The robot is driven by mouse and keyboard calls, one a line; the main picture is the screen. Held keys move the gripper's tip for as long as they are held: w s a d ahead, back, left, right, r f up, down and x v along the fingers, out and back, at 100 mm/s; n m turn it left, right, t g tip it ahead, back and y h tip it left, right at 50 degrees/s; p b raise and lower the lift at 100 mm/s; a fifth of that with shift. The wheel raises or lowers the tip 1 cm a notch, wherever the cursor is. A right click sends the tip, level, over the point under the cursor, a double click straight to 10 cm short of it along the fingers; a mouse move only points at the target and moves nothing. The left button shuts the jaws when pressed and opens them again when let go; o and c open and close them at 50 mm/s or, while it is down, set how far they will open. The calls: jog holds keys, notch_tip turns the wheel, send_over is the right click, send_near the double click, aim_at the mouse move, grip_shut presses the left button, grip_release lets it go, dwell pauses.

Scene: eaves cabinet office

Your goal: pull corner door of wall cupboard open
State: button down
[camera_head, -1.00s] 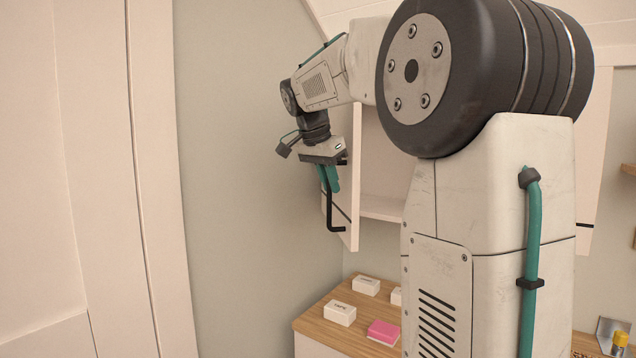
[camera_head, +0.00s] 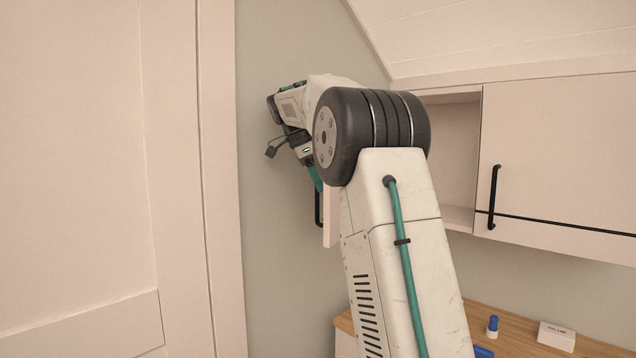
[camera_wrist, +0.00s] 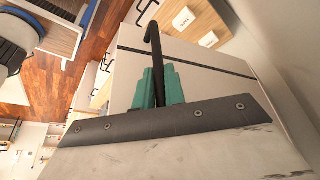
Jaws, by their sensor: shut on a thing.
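The corner door (camera_head: 331,222) of the wall cupboard stands swung open, seen nearly edge-on beside my arm. The open compartment (camera_head: 456,150) shows to the right of my arm. My gripper (camera_head: 316,180) has its teal fingers shut on the door's black bar handle (camera_head: 318,212). In the wrist view, the handle (camera_wrist: 153,50) runs between the two teal fingers (camera_wrist: 158,88), in front of the pale door face (camera_wrist: 205,82) with its dark line. My arm hides most of the door and its hinge side in the head view.
The neighbouring cupboard door (camera_head: 560,150) is shut, with its own black handle (camera_head: 493,196). A grey wall (camera_head: 275,230) lies close to the left of the open door. A wooden counter (camera_head: 510,335) below holds a white box (camera_head: 556,336) and a blue bottle (camera_head: 492,326).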

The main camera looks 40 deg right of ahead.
jog(key=c, duration=1.5)
grip_release()
jog(key=shift+r, duration=0.1)
jog(key=v, duration=0.7)
jog(key=shift+w+a+r, duration=0.1)
jog(key=shift+w+r, duration=0.05)
jog(key=shift+r, duration=0.15)
